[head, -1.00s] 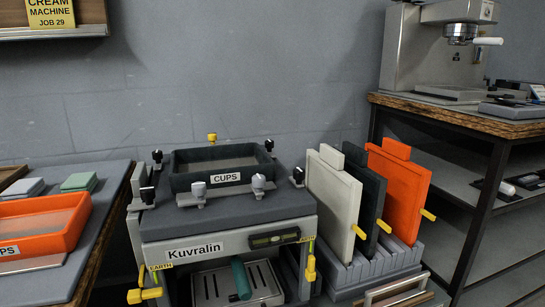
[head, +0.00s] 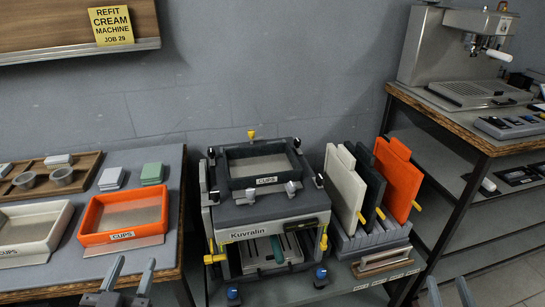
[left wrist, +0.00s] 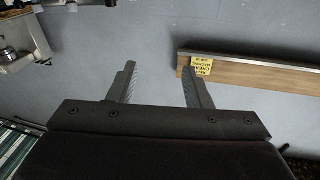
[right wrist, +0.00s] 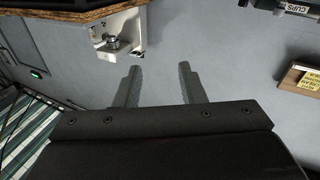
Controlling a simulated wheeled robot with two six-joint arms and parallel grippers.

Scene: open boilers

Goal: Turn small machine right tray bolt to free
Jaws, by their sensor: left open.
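The small machine (head: 246,232), labelled Kuvralin, stands in the middle of the head view. A dark tray (head: 268,181) labelled CUPS sits on its top. The right tray bolt (head: 291,188) is a pale knob at the tray's front right corner, and a similar left bolt (head: 250,194) is at the front left. Whether either bolt is loose cannot be told. My left gripper (head: 129,274) is open and empty at the bottom left, well short of the machine; it also shows in the left wrist view (left wrist: 157,85). My right gripper (right wrist: 158,85) is open and empty, its fingertips at the head view's bottom right.
An orange tray (head: 87,228) and a pale tray (head: 11,253) lie on the left bench. White, dark and orange panels (head: 399,183) stand in a rack right of the machine. A coffee machine (head: 421,52) stands on the right bench (head: 409,101). A shelf (head: 40,32) hangs at upper left.

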